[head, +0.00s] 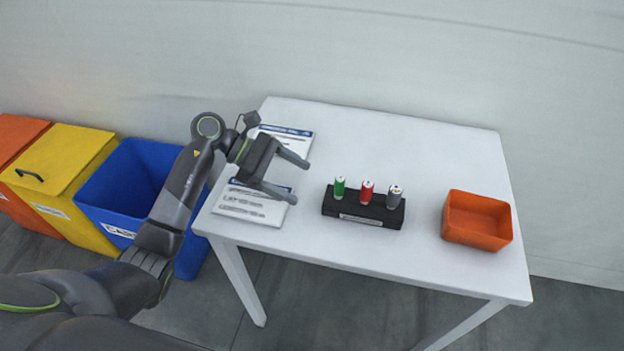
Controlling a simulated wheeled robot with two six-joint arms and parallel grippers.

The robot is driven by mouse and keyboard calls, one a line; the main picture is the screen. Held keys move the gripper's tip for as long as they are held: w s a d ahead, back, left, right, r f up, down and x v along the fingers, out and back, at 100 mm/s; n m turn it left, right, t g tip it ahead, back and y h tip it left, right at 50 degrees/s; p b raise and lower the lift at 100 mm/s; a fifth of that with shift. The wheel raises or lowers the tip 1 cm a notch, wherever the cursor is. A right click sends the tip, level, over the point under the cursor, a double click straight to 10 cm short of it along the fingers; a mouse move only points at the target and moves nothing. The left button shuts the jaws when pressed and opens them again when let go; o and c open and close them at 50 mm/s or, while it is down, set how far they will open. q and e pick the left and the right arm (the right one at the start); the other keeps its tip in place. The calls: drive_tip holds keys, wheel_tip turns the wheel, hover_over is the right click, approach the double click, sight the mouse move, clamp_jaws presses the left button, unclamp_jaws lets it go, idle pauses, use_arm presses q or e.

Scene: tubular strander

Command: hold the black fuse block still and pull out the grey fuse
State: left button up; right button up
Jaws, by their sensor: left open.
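The black fuse block (362,214) sits near the middle of the white table, with a pale label on its front. Three fuses stand upright in it: a green fuse (339,188) at the left, a red fuse (366,191) in the middle and the grey fuse (394,197) at the right. My left gripper (301,181) is open and empty. It is above the table's left part, to the left of the block and apart from it, with its fingers pointing right. My right gripper is not in view.
An orange tray (476,243) stands on the table (420,150) right of the block. Two printed sheets lie at the left, a front one (248,208) and a back one (296,144) partly behind my gripper. Blue (105,205), yellow and orange bins stand on the floor left of the table.

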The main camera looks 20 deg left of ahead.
sight(321, 204)
use_arm(q)
drive_tip(key=shift+f, duration=0.15)
drive_tip(key=shift+x, duration=2.15)
drive_tip(key=shift+f+b+x, duration=0.2)
drive_tip(key=shift+b+x, duration=0.7)
drive_tip(key=shift+x, duration=0.1)
drive_tip(key=shift+d+f+b, duration=0.3)
drive_tip(key=shift+d+b, duration=0.2)
drive_tip(key=shift+b, duration=0.05)
drive_tip(key=shift+d, duration=0.35)
drive_tip(key=c, duration=1)
drive_tip(key=o, duration=0.4)
drive_tip(key=c, duration=0.6)
drive_tip(key=shift+o, duration=0.2)
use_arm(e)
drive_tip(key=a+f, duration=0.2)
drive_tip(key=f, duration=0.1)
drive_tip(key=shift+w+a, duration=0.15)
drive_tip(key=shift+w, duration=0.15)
